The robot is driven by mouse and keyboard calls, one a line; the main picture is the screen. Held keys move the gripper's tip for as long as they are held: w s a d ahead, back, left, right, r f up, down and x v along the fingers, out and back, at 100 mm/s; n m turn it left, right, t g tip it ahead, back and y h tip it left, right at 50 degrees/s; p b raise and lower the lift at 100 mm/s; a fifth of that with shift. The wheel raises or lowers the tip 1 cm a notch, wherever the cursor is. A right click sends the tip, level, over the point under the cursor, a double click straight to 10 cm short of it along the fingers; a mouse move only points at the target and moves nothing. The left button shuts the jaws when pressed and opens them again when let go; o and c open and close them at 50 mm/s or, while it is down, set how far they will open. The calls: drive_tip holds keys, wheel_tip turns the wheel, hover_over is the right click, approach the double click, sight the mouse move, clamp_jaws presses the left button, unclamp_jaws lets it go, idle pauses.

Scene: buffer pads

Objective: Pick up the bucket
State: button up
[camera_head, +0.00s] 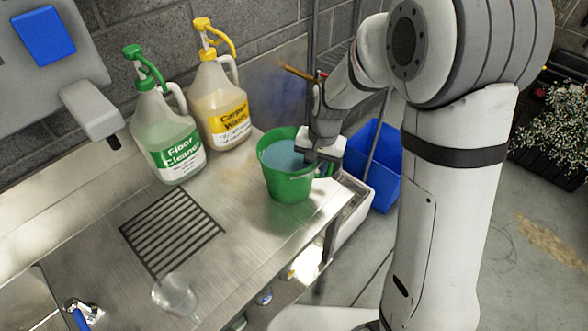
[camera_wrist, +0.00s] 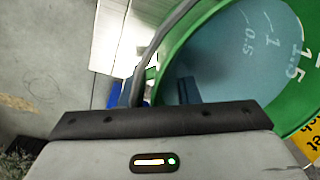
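The green bucket (camera_head: 288,188) stands upright on the metal counter near its right edge, with a bluish interior. My gripper (camera_head: 322,166) reaches down over the bucket's right rim in the head view. In the wrist view the bucket (camera_wrist: 222,25) shows volume marks inside its wall. There my gripper (camera_wrist: 161,92) has one dark finger outside the rim and the other inside the bucket. A gap shows between the fingers, with the wall between them, so the gripper looks open. The lower fingertips and any contact with the wall are partly hidden.
A green-labelled cleaner jug (camera_head: 168,137) and a yellow-labelled jug (camera_head: 221,105) stand left of the bucket. A clear glass (camera_head: 175,295) stands near a drain grate (camera_head: 172,232). A blue bin (camera_head: 378,162) is below the counter's right side.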

drive_tip(key=shift+c, duration=0.6)
clamp_jaws()
idle(0.7)
drive_tip(key=shift+w+r, duration=0.1)
drive_tip(key=shift+w, duration=0.05)
